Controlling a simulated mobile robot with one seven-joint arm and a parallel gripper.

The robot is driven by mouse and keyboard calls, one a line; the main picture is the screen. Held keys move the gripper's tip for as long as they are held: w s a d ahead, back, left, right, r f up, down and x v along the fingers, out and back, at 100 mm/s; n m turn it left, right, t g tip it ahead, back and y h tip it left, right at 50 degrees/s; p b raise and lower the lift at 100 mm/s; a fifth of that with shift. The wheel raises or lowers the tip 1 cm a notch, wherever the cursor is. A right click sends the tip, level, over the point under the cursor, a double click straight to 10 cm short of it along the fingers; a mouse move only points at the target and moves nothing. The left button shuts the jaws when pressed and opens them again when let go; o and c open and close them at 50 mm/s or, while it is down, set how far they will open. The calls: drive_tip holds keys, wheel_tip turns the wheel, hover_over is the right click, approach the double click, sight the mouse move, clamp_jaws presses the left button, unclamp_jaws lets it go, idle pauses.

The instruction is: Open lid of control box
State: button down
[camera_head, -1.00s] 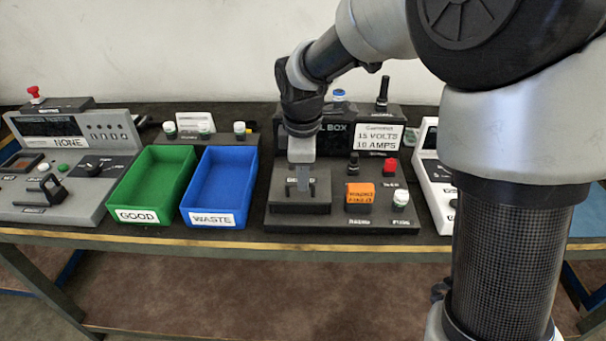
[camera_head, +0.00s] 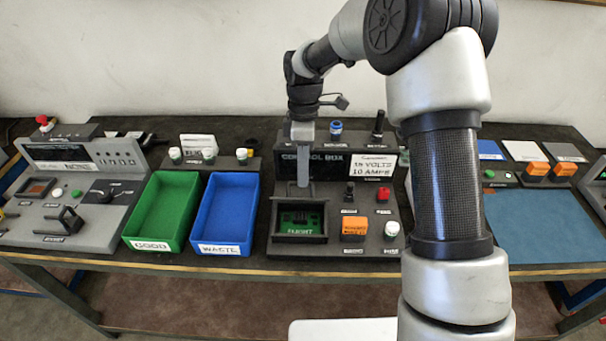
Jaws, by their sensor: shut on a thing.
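The control box (camera_head: 345,222) is a dark grey console with a "CONTROL BOX" panel at its back. The lid (camera_head: 308,193) appears raised at the back of this compartment, partly hidden behind my gripper. My gripper (camera_head: 303,182) points down over the back of the compartment and is shut on the lid. The exact grip point is too small to make out.
A blue "WASTE" bin (camera_head: 226,208) and a green "GOOD" bin (camera_head: 163,205) stand left of the box. An orange block (camera_head: 355,228), a red button (camera_head: 383,194) and a white-capped knob (camera_head: 392,229) sit on its right part. A blue mat (camera_head: 545,226) lies farther right.

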drive_tip(key=w+f+g+p, duration=0.1)
drive_tip(key=w+p, duration=0.2)
drive_tip(key=w, duration=0.4)
drive_tip(key=shift+d+f+g+p, duration=0.25)
drive_tip(key=shift+f+g+p, duration=0.05)
drive_tip(key=shift+f+p, duration=0.1)
drive_tip(key=shift+w, duration=0.15)
drive_tip(key=c, duration=1.8)
unclamp_jaws()
drive_tip(key=shift+w, duration=0.15)
drive_tip(key=shift+c, duration=0.2)
drive_tip(key=shift+r, duration=0.1)
drive_tip(key=v, duration=1.2)
